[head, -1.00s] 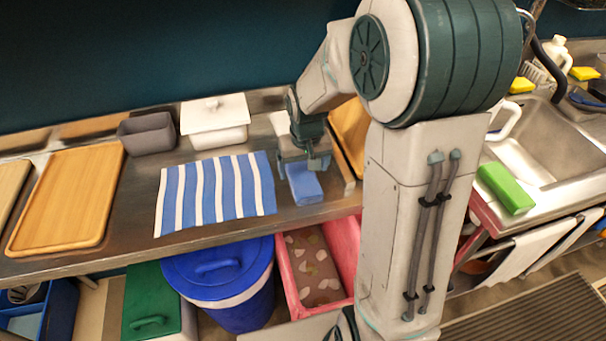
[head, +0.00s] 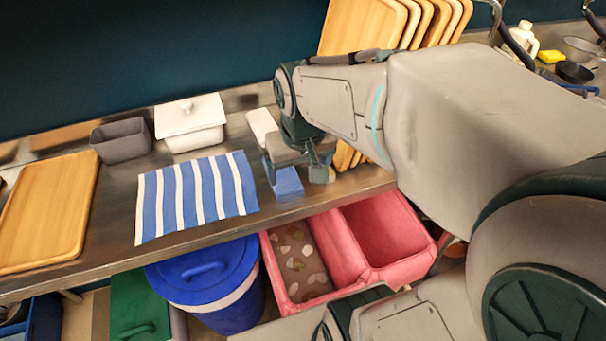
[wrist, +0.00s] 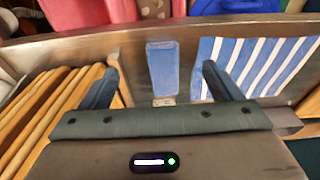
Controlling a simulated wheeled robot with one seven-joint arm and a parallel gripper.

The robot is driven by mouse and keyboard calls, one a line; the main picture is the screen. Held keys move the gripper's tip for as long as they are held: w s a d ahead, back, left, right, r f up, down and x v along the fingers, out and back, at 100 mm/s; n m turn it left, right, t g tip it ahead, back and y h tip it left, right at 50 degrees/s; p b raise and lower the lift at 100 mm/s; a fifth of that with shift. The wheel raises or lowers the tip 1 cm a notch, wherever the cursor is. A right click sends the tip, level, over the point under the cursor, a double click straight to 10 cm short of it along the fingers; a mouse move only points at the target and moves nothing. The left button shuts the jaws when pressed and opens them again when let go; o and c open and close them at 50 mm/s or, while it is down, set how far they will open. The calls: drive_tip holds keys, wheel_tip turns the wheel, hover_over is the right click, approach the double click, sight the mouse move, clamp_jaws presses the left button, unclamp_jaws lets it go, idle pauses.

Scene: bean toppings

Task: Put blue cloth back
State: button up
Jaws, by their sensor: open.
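In the wrist view the fingers (wrist: 160,80) stand wide apart on either side of the cloth's line. I cannot tell how high they are above it.
Upright wooden boards (wrist: 42,118) stand close beside one finger. A white lidded container (head: 190,124) and grey bin (head: 122,140) stand behind the striped cloth. A wooden tray (head: 48,212) lies far left. Below the counter are a pink bin (head: 392,240) and a blue lidded bucket (head: 205,283).

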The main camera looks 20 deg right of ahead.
drive_tip(key=s, duration=0.6)
drive_tip(key=shift+s+f, duration=0.15)
drive_tip(key=shift+s, duration=0.05)
